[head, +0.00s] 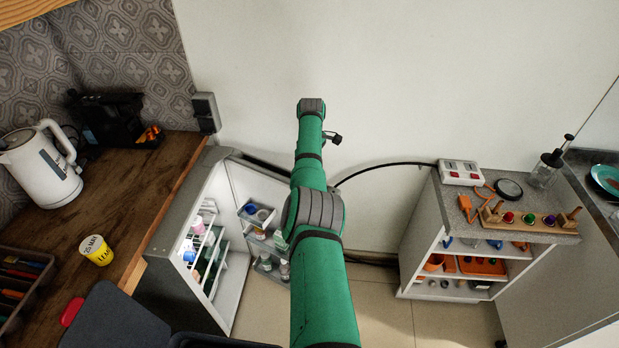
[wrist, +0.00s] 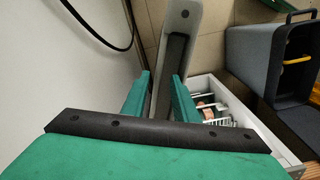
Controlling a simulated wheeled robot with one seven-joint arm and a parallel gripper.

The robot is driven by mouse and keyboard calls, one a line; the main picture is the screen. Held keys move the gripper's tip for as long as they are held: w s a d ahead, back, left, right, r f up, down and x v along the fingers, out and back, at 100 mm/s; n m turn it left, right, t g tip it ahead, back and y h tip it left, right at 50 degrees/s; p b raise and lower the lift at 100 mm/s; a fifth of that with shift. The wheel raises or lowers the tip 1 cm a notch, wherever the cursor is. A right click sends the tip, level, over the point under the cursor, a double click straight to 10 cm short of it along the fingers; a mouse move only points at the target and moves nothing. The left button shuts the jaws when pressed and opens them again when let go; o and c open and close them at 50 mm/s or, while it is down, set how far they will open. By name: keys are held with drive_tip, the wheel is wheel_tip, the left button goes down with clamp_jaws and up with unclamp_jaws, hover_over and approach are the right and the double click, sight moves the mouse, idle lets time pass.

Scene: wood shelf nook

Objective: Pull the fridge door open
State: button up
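The fridge (head: 178,262) stands beside the wooden counter, in the left half of the head view. Its door (head: 238,195) is swung open, showing lit shelves inside and bottles on the door racks. My green arm crosses in front of the door's right part; my gripper is hidden in the head view. In the wrist view my gripper (wrist: 161,78) has its two green fingers apart. A pale panel edge with a dark strip (wrist: 172,65), likely the door's edge, shows between and beyond the fingers. I cannot tell whether they touch it.
A white wall is behind the arm, with a black cable (head: 385,165) along it. A shelf unit (head: 408,245) with tools stands to the right. Tiled floor (head: 385,315) is clear between. A kettle (head: 42,170) and yellow cup (head: 97,250) stand on the counter (head: 150,190).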

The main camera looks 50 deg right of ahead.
wheel_tip(320, 180, up, 9)
drive_tip(key=shift+s+d, duration=0.2)
drive_tip(key=shift+s, duration=0.05)
drive_tip(key=shift+w+r, duration=0.1)
idle(0.6)
